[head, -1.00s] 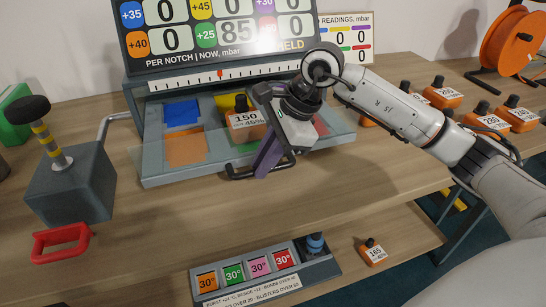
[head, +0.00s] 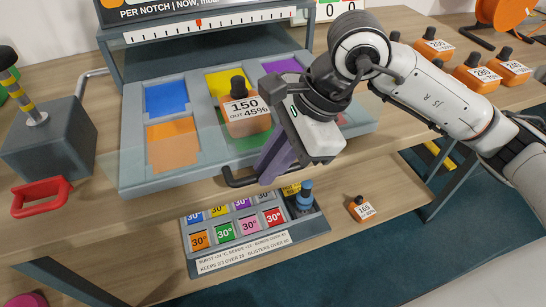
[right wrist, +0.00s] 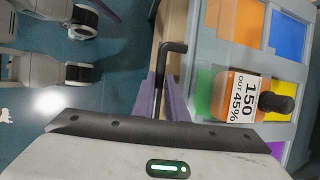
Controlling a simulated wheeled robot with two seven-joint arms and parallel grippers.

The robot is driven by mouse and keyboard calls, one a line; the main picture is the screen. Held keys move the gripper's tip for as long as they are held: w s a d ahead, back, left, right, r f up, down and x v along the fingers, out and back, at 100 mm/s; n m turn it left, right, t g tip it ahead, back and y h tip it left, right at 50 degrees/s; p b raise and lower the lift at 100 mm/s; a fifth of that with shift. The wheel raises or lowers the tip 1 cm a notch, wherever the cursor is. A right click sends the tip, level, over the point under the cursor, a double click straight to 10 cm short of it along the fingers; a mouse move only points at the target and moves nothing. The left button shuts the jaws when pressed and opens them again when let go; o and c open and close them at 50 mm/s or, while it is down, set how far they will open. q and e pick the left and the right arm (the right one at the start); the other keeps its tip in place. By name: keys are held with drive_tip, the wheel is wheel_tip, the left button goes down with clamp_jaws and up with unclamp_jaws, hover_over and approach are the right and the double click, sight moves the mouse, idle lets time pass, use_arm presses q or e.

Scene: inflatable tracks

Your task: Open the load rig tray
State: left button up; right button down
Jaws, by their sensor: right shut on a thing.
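The load rig tray (head: 160,183) is a grey drawer with blue, orange, yellow, green and purple patches. It stands well out from under the rig's frame (head: 118,62). Its black bar handle (head: 236,182) is at the front edge. My right gripper (head: 268,174) is shut on the handle, its purple fingers on both sides of the bar. In the right wrist view the fingers (right wrist: 161,100) are around the handle (right wrist: 167,62). An orange weight labelled 150 OUT 45% (head: 246,118) stands upright on the tray.
A grey block with a red handle (head: 40,197) and a knobbed lever stands left of the tray. Several orange weights (head: 478,78) stand at the right. A lower shelf holds a labelled panel (head: 240,240) and a 165 weight (head: 360,208).

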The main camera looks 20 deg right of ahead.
drive_tip(key=c, duration=1.8)
unclamp_jaws()
drive_tip(key=shift+o, duration=0.2)
drive_tip(key=shift+r, duration=0.1)
drive_tip(key=v, duration=1)
drive_tip(key=shift+s, duration=0.2)
